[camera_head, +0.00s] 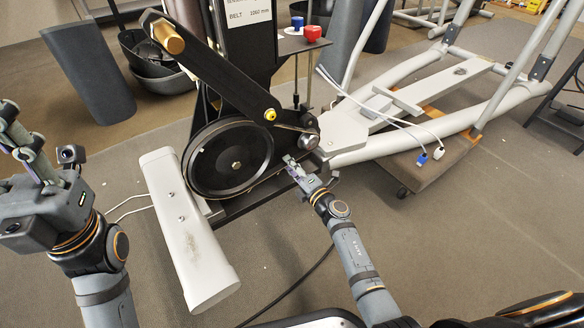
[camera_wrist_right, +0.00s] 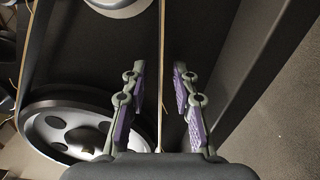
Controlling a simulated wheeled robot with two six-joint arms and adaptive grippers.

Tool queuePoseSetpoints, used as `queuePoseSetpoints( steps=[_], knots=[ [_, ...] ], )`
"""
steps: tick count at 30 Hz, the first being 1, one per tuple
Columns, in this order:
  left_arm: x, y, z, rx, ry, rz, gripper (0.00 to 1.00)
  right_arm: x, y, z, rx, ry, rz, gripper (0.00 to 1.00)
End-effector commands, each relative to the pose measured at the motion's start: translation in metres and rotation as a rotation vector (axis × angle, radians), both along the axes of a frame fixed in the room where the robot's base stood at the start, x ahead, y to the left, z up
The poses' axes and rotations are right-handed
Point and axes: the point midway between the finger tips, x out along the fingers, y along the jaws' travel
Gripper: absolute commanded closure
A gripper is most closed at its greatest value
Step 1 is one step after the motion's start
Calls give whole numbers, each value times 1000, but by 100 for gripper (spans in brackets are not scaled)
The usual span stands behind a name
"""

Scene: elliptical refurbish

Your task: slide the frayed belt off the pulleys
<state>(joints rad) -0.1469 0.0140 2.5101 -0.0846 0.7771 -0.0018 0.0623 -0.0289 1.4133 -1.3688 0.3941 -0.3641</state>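The large black pulley (camera_head: 230,158) stands upright beside the dark frame in the head view. The small metal pulley (camera_head: 308,140) is to its right. In the right wrist view, the belt (camera_wrist_right: 161,60) shows as a thin tan edge, running lengthwise between my right fingers. A grey pulley with holes (camera_wrist_right: 82,132) is at lower left there. My right gripper (camera_head: 291,163) is at the lower belt run, between the two pulleys. Its purple-padded fingers (camera_wrist_right: 158,85) are open, with gaps on both sides of the belt. My left gripper (camera_head: 14,128) is open and empty, far left of the pulleys.
A black arm with a brass end (camera_head: 168,38) crosses above the large pulley. A long white cover (camera_head: 190,235) lies before it. Red (camera_head: 312,33) and blue (camera_head: 297,23) items sit on a small shelf.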

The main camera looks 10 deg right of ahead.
Motion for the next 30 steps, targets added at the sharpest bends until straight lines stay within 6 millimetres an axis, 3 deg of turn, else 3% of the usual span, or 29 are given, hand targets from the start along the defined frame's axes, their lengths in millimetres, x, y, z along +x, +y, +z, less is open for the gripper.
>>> queuePoseSetpoints(
  steps=[20,27,30],
  knots=[
    [0,0,0,0,0,0,60,7,3,0,0,0,0,72],
    [0,0,0,0,-1,0,60,7,3,0,0,0,0,100],
    [0,0,0,0,-1,0,60,7,3,0,0,0,0,100]
  ],
)
